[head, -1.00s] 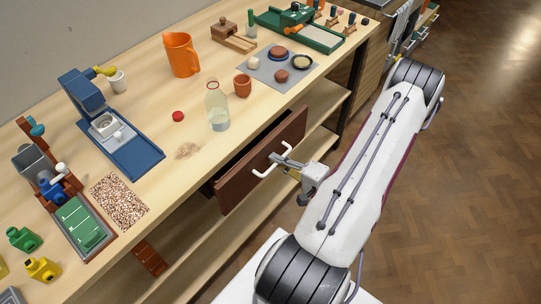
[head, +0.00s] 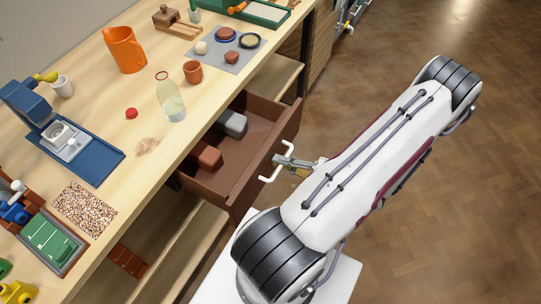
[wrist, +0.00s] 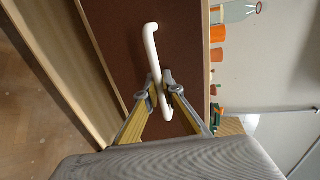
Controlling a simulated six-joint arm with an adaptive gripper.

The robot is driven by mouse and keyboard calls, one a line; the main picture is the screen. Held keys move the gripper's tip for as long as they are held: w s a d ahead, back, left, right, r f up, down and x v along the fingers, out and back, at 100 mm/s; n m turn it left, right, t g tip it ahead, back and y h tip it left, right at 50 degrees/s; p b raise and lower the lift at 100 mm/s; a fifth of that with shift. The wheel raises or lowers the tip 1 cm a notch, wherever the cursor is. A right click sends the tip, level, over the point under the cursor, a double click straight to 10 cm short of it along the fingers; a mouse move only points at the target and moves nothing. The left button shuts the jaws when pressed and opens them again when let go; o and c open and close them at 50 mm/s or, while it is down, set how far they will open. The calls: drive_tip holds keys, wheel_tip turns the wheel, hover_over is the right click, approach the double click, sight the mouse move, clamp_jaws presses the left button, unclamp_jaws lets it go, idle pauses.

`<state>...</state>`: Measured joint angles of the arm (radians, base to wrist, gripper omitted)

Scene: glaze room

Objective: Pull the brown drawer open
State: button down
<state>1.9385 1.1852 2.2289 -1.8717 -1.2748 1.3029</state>
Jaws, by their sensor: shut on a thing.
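The brown drawer (head: 262,158) stands pulled out from under the worktop, and its inside shows in the head view. My gripper (head: 279,160) is at the handle. In the wrist view my gripper (wrist: 162,88) is shut on the white handle (wrist: 152,50), one finger on each side, in front of the brown drawer front (wrist: 118,40).
The worktop above holds a clear bottle (head: 171,98), a terracotta cup (head: 193,72), an orange jug (head: 124,50) and a blue press (head: 75,140). Wooden shelves (head: 185,240) lie below. The floor (head: 440,230) to the right is clear.

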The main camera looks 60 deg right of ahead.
drive_tip(key=shift+f+v, duration=0.25)
drive_tip(key=shift+v, duration=1.05)
drive_tip(key=shift+s, duration=0.1)
drive_tip(key=c, duration=2.5)
unclamp_jaws()
drive_tip(key=shift+v, duration=5.95)
drive_tip(key=shift+f, duration=0.1)
